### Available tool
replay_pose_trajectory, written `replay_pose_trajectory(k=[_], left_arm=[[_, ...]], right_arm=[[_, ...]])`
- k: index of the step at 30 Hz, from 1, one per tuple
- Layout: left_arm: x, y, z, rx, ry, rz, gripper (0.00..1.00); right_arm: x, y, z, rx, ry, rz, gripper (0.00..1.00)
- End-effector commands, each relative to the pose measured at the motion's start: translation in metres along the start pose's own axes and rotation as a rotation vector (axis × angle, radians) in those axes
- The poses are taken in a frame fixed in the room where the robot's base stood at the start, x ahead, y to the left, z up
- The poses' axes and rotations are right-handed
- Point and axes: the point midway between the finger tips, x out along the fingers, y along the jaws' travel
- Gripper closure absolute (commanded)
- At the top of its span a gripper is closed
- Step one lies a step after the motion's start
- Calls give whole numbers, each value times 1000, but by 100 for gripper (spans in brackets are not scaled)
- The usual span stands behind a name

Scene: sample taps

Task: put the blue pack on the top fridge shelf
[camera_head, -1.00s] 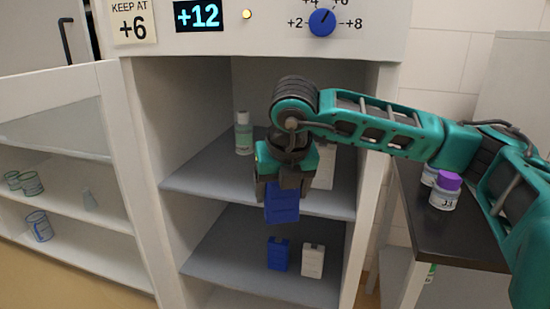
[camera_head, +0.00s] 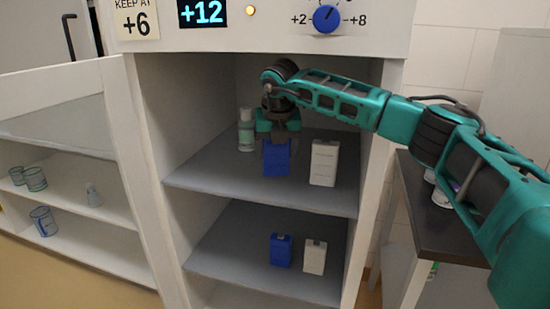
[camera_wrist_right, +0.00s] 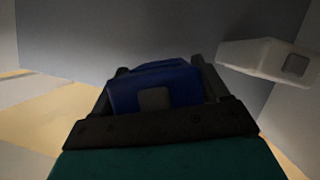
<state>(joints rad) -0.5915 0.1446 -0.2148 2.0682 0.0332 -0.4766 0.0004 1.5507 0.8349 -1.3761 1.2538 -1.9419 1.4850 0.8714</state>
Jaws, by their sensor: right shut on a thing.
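The blue pack (camera_head: 276,160) is in my right gripper (camera_head: 277,140), inside the fridge at the top shelf (camera_head: 210,170). The gripper is shut on its upper part from above. In the right wrist view the blue pack (camera_wrist_right: 155,85) sits between the fingers, with the white pack (camera_wrist_right: 268,58) to the right. My left gripper is not in view.
A second blue pack (camera_head: 281,250) and a white pack (camera_head: 314,256) stand on the lower shelf (camera_head: 225,245). The fridge door (camera_head: 70,150) is open at the left, with jars on its shelves. A dark side table (camera_head: 430,225) stands at the right. The shelf's front left is clear.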

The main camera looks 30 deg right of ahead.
Motion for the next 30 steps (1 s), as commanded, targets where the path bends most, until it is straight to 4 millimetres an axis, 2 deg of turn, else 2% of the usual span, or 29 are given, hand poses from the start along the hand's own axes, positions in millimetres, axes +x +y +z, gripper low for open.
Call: replay_pose_trajectory(k=[3,11,17,28,29,30], left_arm=[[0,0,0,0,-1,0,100],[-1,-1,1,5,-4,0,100],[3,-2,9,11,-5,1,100],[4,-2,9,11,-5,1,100],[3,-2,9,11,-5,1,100],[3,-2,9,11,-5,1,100]], right_arm=[[3,1,10,1,-1,2,63],[7,0,19,1,-1,1,63],[38,0,5,-1,0,1,63],[42,0,3,-1,-1,2,63],[42,0,3,-1,0,1,24],[42,0,3,-1,0,1,20]])
